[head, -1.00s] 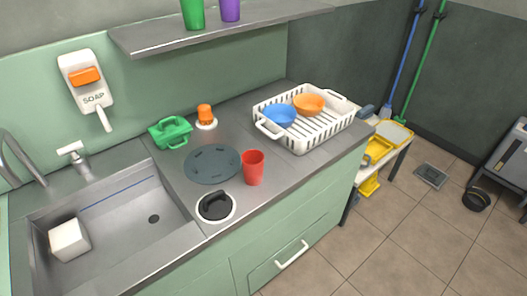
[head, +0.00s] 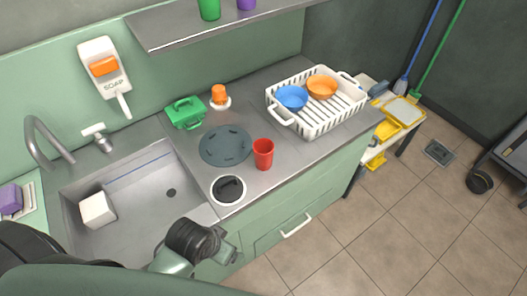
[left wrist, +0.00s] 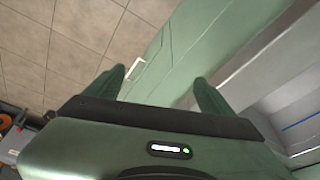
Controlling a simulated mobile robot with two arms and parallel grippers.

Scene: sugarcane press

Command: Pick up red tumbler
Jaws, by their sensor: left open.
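The red tumbler (head: 263,154) stands upright on the metal counter, at the front right edge of a dark round mat (head: 226,146). My left arm comes in from the lower left in the head view. Its gripper (head: 232,245) is in front of the cabinet, nearer to me than the tumbler and apart from it. In the left wrist view the left gripper (left wrist: 162,88) is open, with nothing between its fingers and the green cabinet front behind them. The tumbler does not show in the left wrist view. My right gripper is not in view.
A white dish rack (head: 318,112) holds a blue and an orange bowl. A green caddy (head: 186,112) and an orange-topped item (head: 220,97) stand behind. The sink (head: 140,190) is left.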

